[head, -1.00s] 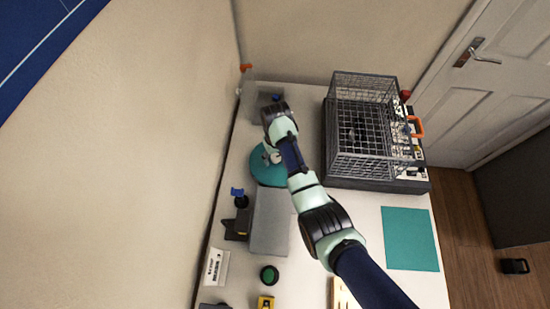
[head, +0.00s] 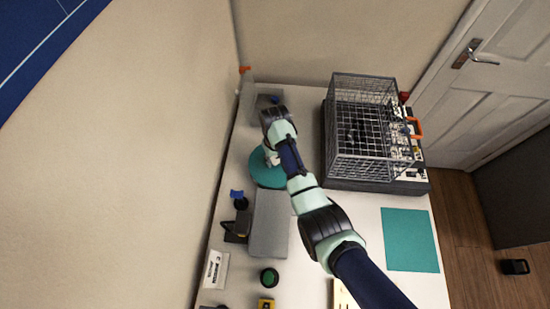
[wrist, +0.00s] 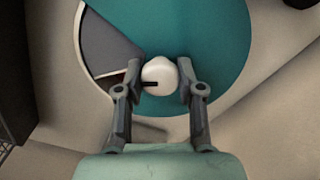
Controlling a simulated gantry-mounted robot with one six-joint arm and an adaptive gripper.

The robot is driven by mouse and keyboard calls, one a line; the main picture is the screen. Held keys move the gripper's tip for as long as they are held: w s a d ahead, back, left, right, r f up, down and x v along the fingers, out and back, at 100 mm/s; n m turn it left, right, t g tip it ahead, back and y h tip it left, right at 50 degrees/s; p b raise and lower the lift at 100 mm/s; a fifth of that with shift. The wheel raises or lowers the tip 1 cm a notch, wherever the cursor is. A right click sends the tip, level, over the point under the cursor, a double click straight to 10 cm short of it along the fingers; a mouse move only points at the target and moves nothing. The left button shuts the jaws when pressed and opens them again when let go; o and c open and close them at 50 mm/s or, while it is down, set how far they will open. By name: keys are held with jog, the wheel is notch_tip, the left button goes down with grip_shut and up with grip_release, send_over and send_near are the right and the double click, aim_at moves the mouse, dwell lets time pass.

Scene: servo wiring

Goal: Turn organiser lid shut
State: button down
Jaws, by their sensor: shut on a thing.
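The organiser has a round teal lid (head: 268,174), partly hidden under my arm in the head view. In the wrist view the teal lid (wrist: 215,35) fills the upper middle, with a wedge-shaped opening (wrist: 105,45) at its left that shows dark compartments. A white knob (wrist: 159,74) with a dark mark stands at the lid's centre. My gripper (wrist: 160,86) has one finger on each side of the knob and is shut on it. In the head view the fingertips are mostly hidden by the wrist.
A wire cage (head: 365,125) on a dark base stands right of the organiser. A grey box (head: 269,222) lies just in front of it. A black clamp with a blue knob (head: 238,194), a green button (head: 269,276) and a teal mat (head: 409,240) are also on the table.

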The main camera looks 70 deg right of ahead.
jog(key=shift+r+m+p, duration=0.1)
jog(key=shift+m+p, duration=0.95)
jog(key=shift+m, duration=0.15)
jog(key=shift+m+p, duration=0.85)
jog(key=shift+m, duration=0.95)
jog(key=c, duration=0.7)
grip_release()
